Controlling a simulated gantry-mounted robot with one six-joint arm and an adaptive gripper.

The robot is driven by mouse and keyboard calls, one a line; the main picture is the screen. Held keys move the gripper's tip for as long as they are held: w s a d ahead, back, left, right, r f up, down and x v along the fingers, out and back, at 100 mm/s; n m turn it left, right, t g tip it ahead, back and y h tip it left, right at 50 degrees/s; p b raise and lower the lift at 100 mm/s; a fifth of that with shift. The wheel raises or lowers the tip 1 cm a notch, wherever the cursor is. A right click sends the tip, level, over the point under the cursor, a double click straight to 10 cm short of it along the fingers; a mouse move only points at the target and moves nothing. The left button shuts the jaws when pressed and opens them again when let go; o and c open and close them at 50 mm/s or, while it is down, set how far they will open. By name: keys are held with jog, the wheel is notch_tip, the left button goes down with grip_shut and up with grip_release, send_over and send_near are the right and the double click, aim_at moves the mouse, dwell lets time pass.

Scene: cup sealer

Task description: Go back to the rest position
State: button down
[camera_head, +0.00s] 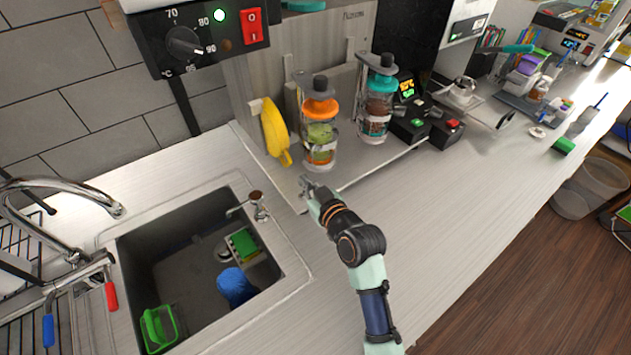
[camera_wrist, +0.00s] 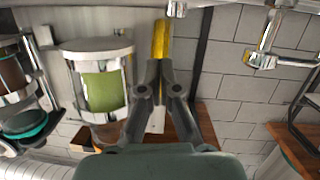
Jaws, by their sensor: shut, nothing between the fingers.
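My gripper (camera_head: 307,185) is at the end of my arm, just above the light counter, between the sink and the nearer cup station. In the wrist view its two fingers (camera_wrist: 163,68) come together at the tips, with nothing held between them. In the head view it is close in front of the orange-topped clear container (camera_head: 320,134) with green contents. This container also shows left of the fingers in the wrist view (camera_wrist: 102,88). The yellow hanging item (camera_head: 274,132) lies behind the fingertips in the wrist view (camera_wrist: 161,38).
The sink (camera_head: 190,262) with a tap (camera_head: 70,190) is left of my arm. A teal-topped container (camera_head: 375,108) and black button boxes (camera_head: 424,122) stand to the right. A control panel (camera_head: 195,38) is above. The counter (camera_head: 440,215) right of my arm is clear.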

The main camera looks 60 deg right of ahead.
jog(key=v, duration=0.6)
jog(key=w+a+r+n+y, duration=0.15)
jog(key=w+a, duration=0.25)
jog(key=a, duration=0.4)
jog(key=w+a+r+n+y, duration=0.1)
jog(key=w+a+n+y, duration=0.2)
jog(key=a, duration=0.5)
jog(key=a+r+n+y, duration=0.15)
jog(key=a+y, duration=0.25)
jog(key=a, duration=1.9)
notch_tip(320, 180, up, 29)
jog(key=s+p, duration=0.1)
jog(key=p, duration=2.8)
jog(key=shift+s+r, duration=0.15)
